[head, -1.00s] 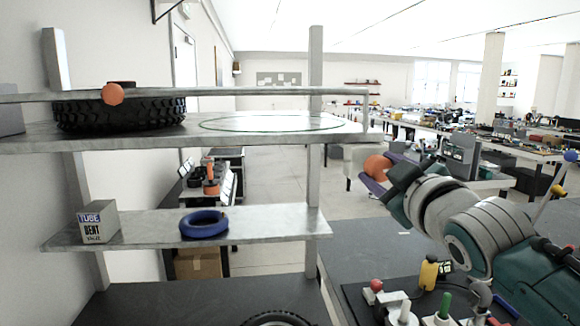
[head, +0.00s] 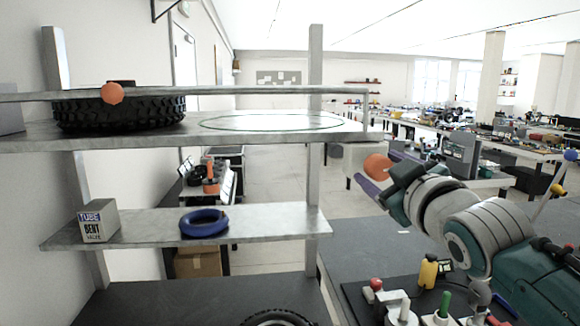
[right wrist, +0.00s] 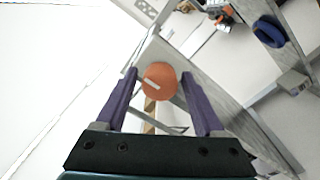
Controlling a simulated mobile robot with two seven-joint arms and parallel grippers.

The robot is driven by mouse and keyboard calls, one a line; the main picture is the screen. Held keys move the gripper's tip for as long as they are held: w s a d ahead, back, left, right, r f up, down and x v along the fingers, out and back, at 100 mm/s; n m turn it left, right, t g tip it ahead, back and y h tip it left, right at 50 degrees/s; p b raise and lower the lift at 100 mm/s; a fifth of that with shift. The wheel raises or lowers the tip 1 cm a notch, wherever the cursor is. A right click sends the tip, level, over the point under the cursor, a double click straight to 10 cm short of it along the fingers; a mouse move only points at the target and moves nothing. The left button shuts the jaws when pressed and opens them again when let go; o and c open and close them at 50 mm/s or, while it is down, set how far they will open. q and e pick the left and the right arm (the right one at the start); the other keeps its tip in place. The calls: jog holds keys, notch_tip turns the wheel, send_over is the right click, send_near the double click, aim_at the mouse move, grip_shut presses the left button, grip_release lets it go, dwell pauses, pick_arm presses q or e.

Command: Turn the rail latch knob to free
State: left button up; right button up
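An orange round knob (head: 113,93) sits on the front rail (head: 240,92) of the upper shelf, toward its left end. A second orange round knob (head: 377,165) shows at the fingertips of my right gripper (head: 382,172), right of the shelf. In the right wrist view this orange knob (right wrist: 160,82) lies between the two purple fingers (right wrist: 160,88), with a pale bar on its face. A gap shows on each side, so the fingers are apart and not visibly touching it. What it is fixed to is hidden. My left gripper is not in view.
A labelled box (head: 98,221) and a blue coil (head: 204,223) are on the lower shelf. A metal post (head: 315,180) stands left of the right gripper. A yellow bottle (head: 428,272) stands below my right arm.

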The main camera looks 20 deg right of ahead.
jog(key=shift+o, duration=0.6)
jog(key=b+v, duration=0.2)
jog(key=v, duration=0.8)
